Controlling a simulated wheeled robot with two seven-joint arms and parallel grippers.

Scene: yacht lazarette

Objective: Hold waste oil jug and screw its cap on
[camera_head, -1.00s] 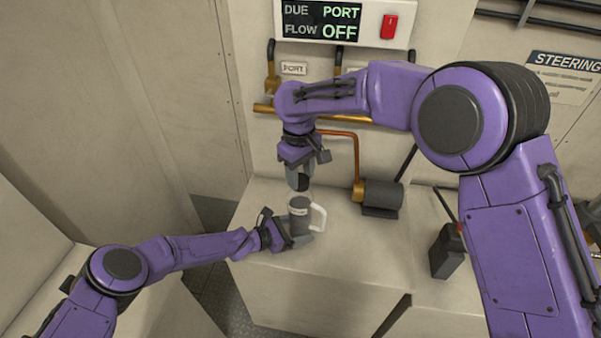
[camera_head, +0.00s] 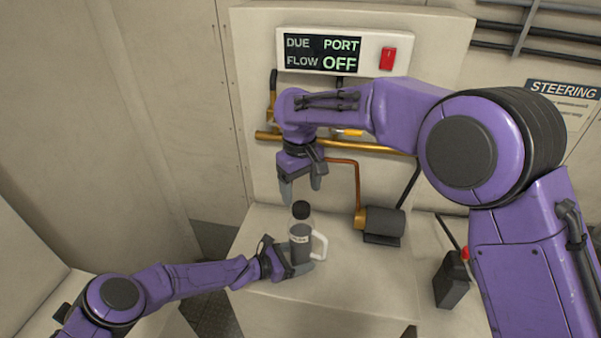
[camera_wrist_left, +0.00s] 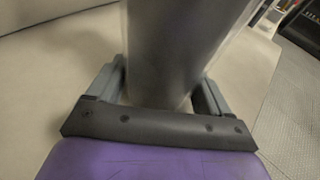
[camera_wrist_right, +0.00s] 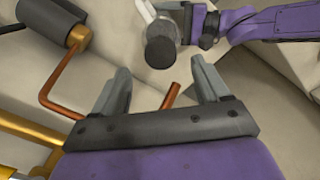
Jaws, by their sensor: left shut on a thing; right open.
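The waste oil jug (camera_head: 301,250) stands upright on the pale bench, with a dark grey body, a label and a white side handle. Its black cap (camera_head: 301,210) sits at the top of the jug's pale neck; I cannot tell how tightly. My left gripper (camera_head: 290,268) is shut on the lower body of the jug, which fills the space between its fingers in the left wrist view (camera_wrist_left: 175,50). My right gripper (camera_head: 302,186) is open and empty just above the cap. In the right wrist view the cap (camera_wrist_right: 161,48) shows beyond the fingertips, apart from them.
A dark motor or pump (camera_head: 383,222) with a copper pipe (camera_head: 357,185) stands right of the jug. Brass pipes (camera_head: 370,146) and a display panel (camera_head: 340,52) are behind. The bench front is clear.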

